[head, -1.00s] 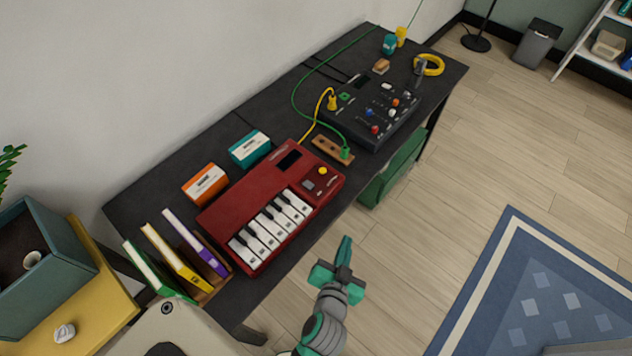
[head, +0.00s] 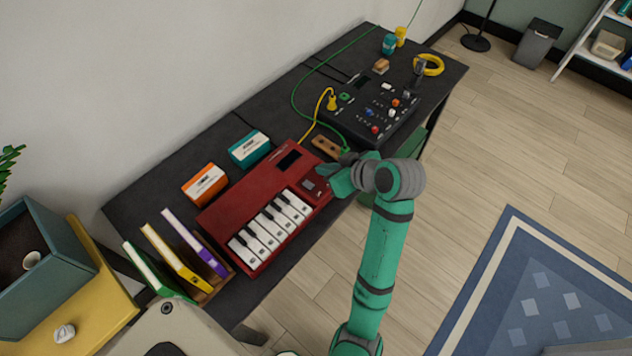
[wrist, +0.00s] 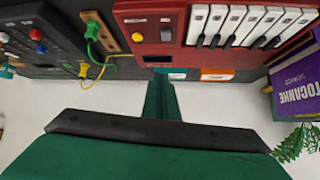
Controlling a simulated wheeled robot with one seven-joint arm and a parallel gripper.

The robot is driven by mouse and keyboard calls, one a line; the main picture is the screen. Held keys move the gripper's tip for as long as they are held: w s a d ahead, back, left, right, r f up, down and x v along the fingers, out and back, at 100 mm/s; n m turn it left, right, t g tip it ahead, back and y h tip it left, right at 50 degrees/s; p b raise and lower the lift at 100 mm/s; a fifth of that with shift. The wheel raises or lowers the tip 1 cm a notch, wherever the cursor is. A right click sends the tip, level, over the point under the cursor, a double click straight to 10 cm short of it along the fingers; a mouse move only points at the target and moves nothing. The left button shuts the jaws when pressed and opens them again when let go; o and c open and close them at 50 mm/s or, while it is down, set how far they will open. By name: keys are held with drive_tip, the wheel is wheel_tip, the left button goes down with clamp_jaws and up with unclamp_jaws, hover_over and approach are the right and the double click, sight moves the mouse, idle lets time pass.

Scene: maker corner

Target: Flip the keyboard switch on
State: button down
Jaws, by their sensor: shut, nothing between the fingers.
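The red keyboard (head: 240,195) lies on the dark desk, with white and black keys along its front and a small control panel at its right end. A grey square control, perhaps the switch (head: 308,184), shows on that panel; its on or off position is too small to tell. My gripper (head: 326,170) is shut and empty at the panel's right side, hiding the yellow knob in the head view. In the wrist view the keyboard (wrist: 185,55) shows beyond my gripper (wrist: 162,78), with the yellow knob (wrist: 137,37) and grey control (wrist: 165,34) visible. I cannot tell whether the fingers touch it.
A black mixer (head: 360,115) with cables stands right of the keyboard, beside a wooden block (head: 325,146). Teal (head: 250,149) and orange (head: 205,184) boxes lie behind the keyboard. Upright books (head: 180,265) stand at its left.

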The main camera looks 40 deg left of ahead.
sight(309, 184)
drive_tip(key=shift+s+d+r+n+g+h, duration=0.15)
drive_tip(key=shift+d+r+n+g+h, duration=0.55)
drive_tip(key=shift+d+r+n+h, duration=0.35)
drive_tip(key=shift+d, duration=0.1)
drive_tip(key=x, duration=0.4)
drive_tip(key=d+x, duration=0.1)
drive_tip(key=x, duration=0.3)
drive_tip(key=f+x, duration=0.1)
drive_tip(key=x, duration=0.3)
drive_tip(key=shift+s+d+f, duration=0.1)
drive_tip(key=shift+d, duration=0.05)
drive_tip(key=shift+d+f, duration=0.1)
drive_tip(key=shift+f, duration=0.45)
